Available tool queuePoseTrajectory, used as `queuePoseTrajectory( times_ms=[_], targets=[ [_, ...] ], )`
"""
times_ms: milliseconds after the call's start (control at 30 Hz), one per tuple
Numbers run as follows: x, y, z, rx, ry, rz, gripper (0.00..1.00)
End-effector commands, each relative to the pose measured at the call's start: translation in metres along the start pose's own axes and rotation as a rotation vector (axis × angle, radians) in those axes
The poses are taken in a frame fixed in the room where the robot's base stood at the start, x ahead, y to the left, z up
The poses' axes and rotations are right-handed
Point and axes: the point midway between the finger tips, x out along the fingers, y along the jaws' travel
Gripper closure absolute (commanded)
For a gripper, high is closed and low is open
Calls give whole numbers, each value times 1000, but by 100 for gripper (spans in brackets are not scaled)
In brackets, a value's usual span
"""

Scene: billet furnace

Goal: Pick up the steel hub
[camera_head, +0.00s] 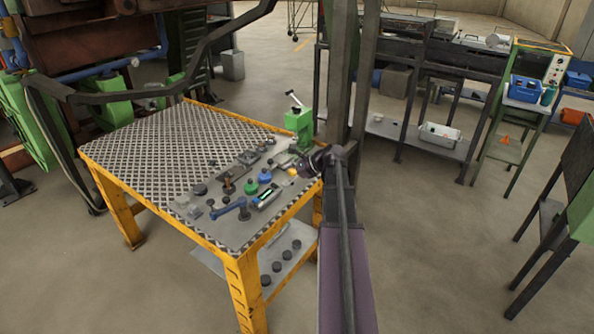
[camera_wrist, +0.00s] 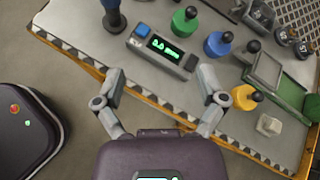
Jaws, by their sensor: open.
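I cannot tell for sure which part is the steel hub. A small pale grey metal piece (camera_wrist: 269,125) lies near the table edge in the wrist view, right of the yellow knobbed part (camera_wrist: 245,97), and may be it. My gripper (camera_wrist: 160,72) is open and empty, its fingers spread wide. Its tips point at the near edge of a grey device with a green display (camera_wrist: 160,47). The pale piece lies outside the jaws, to the right. In the head view my wrist covers part of the right table corner.
The yellow-framed table (camera_head: 160,145) has several small parts along its right side, including a green knobbed part (camera_head: 251,187), a blue one (camera_head: 265,176) and a blue-handled tool (camera_head: 230,208). A green press (camera_head: 298,122) stands at the back corner. The left tabletop is clear.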

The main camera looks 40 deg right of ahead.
Motion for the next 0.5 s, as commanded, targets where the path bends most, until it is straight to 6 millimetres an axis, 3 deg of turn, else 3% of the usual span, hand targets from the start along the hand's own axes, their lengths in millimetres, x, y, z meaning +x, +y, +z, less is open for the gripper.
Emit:
queuePoseTrajectory(
  times_ms=[367, 500],
  targets=[
    [39, 43, 19, -225, 78, 112, 10],
    [61, 70, 31, -362, 116, 183, 10]
  ],
)
